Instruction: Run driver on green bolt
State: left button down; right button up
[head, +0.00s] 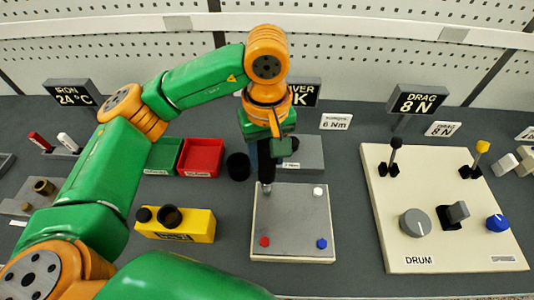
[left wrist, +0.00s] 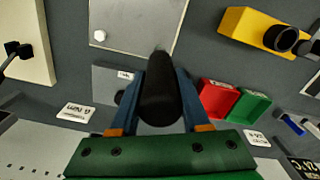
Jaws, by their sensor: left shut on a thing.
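My left gripper (head: 268,140) is shut on a dark driver, which points down at the far left corner of the grey plate (head: 290,215). The driver's black body (left wrist: 160,92) fills the middle of the left wrist view between the fingers. Its tip is at or just above that corner; I cannot tell whether it touches. No green bolt shows clearly; that corner is covered by the driver. A white bolt (head: 318,192), a red bolt (head: 264,241) and a blue bolt (head: 321,243) sit at the other corners. My right gripper is not in view.
A cream panel (head: 425,247) with knobs and levers stands right of the plate. A yellow block (head: 176,226), a red bin (head: 201,157) and a green bin (head: 163,156) are to the left. A grey holder (head: 308,152) stands behind the plate.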

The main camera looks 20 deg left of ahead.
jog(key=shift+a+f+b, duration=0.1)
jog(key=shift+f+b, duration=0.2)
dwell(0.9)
